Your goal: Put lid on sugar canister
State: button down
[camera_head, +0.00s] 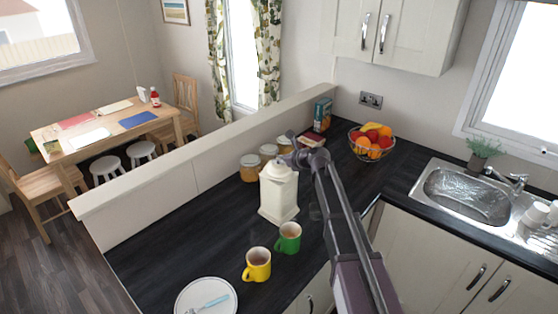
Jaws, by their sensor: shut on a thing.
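The sugar canister (278,195) is a tall white square container standing upright on the dark counter, in the middle of the view. Its white lid (284,170) is at the canister's top, directly over the opening. I cannot tell whether the lid is fully seated or slightly above the rim. My gripper (285,161) is at the top of the lid and shut on it. My arm comes from the lower right, and the fingertips are small and partly hidden.
Several amber jars (250,167) with pale lids stand behind the canister, close to the low partition (215,166). A green mug (288,238), a yellow mug (257,264) and a white plate (198,299) are in front. A fruit basket (372,141) and a sink (465,192) are to the right.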

jog(key=shift+f+b, duration=0.55)
dwell(0.4)
jog(key=c, duration=0.7)
grip_release()
jog(key=shift+p+v, duration=2.4)
jog(key=shift+v, duration=3.15)
